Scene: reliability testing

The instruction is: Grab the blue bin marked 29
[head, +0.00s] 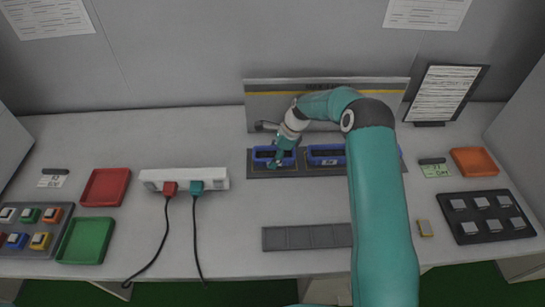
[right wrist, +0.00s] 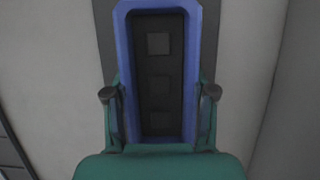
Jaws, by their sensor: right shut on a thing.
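A blue bin (head: 259,153) with a dark inside stands at the left end of a dark rack. My right gripper (head: 278,160) is at this bin and is shut on it. In the right wrist view the same blue bin (right wrist: 194,70) lies between the two fingers, with square marks on its dark floor. A second blue bin (head: 326,161) stands to the right with a small label, too small to read. More blue shows behind my right arm, which hides most of it. I cannot read a number 29 on any bin. My left gripper is not in view.
The dark rack (head: 300,173) sits before a grey back panel (head: 262,101). A white power strip (head: 216,174) with two plugs and trailing cords is to the left. A flat grey tray (head: 290,238) lies in front. Between rack and tray the table (head: 280,205) is clear.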

